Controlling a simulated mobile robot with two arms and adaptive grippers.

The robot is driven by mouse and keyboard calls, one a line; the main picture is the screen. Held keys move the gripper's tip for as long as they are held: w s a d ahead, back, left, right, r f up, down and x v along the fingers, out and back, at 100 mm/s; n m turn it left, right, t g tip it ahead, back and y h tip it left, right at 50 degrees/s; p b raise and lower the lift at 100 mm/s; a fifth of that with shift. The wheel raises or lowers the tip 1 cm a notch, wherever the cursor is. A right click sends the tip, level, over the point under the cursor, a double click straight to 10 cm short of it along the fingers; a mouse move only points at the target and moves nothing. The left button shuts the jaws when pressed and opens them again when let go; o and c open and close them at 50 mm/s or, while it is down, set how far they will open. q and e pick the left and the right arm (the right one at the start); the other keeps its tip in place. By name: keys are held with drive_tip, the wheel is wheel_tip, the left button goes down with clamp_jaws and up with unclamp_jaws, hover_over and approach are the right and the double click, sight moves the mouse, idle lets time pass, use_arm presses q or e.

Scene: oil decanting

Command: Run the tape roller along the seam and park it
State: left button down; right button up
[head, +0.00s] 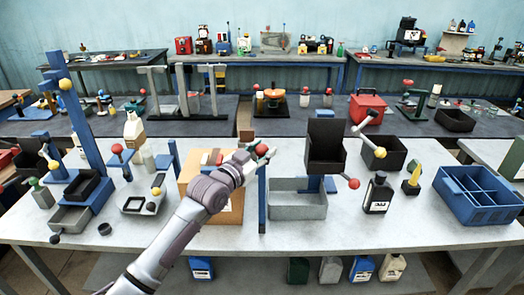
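A brown cardboard box (231,212) stands on the near table, partly hidden by my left arm. A small red and white item (212,158) shows at the top of the box; I cannot tell whether it is the tape roller. The box's seam is not clear. My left gripper (263,156) is over the box's right side, close to a red ball (262,149) above a blue post (262,200). Its fingers are too small and overlapped to show whether they are open or hold anything. My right gripper is not in view.
A grey open tray (297,205) and a black bin (326,145) stand right of the post. A black bottle (378,194) and a blue divided crate (480,195) are farther right. Blue stands and trays crowd the left. Bare tabletop lies along the front edge.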

use_arm(q)
drive_tip(key=c, duration=0.9)
unclamp_jaws()
drive_tip(key=shift+s+d+f, duration=0.1)
drive_tip(key=shift+f, duration=0.2)
drive_tip(key=shift+c, duration=0.2)
drive_tip(key=shift+o, duration=1.2)
drive_tip(key=shift+s+r, duration=0.1)
drive_tip(key=shift+r, duration=0.15)
drive_tip(key=v, duration=1.2)
